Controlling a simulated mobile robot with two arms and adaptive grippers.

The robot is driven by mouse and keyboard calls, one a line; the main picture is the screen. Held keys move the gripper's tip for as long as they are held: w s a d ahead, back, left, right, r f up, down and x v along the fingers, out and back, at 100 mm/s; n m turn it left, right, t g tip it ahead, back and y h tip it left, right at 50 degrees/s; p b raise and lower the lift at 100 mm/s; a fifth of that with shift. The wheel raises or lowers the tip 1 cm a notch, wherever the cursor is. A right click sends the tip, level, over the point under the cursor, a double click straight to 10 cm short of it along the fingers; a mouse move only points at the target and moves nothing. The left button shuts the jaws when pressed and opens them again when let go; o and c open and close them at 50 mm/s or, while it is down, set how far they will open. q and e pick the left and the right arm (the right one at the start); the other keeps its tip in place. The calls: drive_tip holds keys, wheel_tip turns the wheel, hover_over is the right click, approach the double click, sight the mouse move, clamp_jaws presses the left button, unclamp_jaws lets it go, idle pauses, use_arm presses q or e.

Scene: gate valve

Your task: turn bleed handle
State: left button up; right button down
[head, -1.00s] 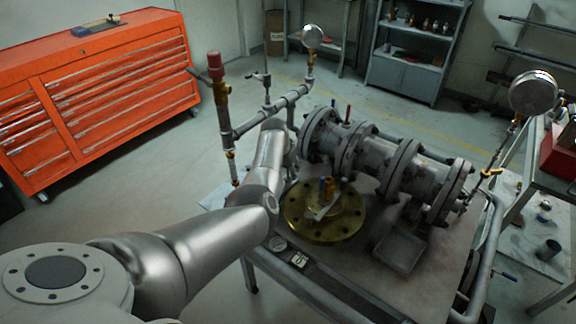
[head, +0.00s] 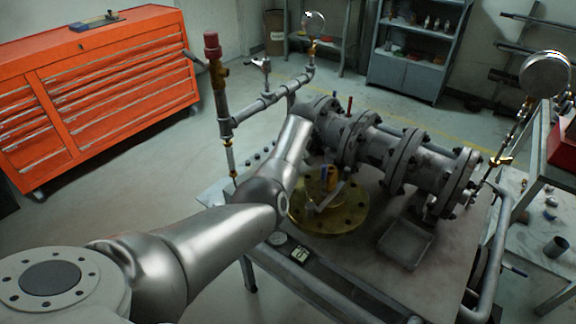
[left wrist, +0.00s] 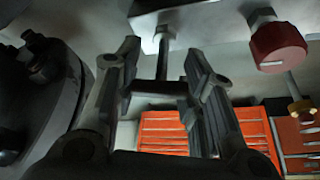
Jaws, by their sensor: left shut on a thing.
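In the left wrist view my left gripper (left wrist: 161,60) has a dark crossbar, which looks like the bleed handle (left wrist: 160,88), between its two fingers, and it is shut on it. A thin grey stem runs from the bar to a pale block (left wrist: 190,22). In the head view my left arm reaches to the left end of the grey flanged gate valve (head: 385,155), and the arm hides the fingers and the handle there. My right gripper is in neither view.
A pipe (head: 270,104) with a red-capped fitting (head: 211,46) stands just left of my arm. A brass flange (head: 345,218) and a grey tray (head: 405,244) lie on the bench. An orange tool cabinet (head: 100,95) stands at the back left. Open floor lies between.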

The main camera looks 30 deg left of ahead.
use_arm(q)
drive_tip(key=shift+f+n+g+b, duration=0.15)
drive_tip(key=shift+n+g+b, duration=0.25)
drive_tip(key=shift+n+b, duration=0.7)
drive_tip(key=o, duration=1.1)
drive_tip(key=shift+c, duration=0.2)
drive_tip(key=shift+r, duration=0.2)
drive_tip(key=shift+d+r, duration=0.3)
drive_tip(key=shift+r, duration=0.3)
drive_tip(key=v, duration=1)
drive_tip(key=shift+s+d+r, duration=0.15)
drive_tip(key=shift+d+r, duration=0.05)
drive_tip(key=shift+f, duration=0.1)
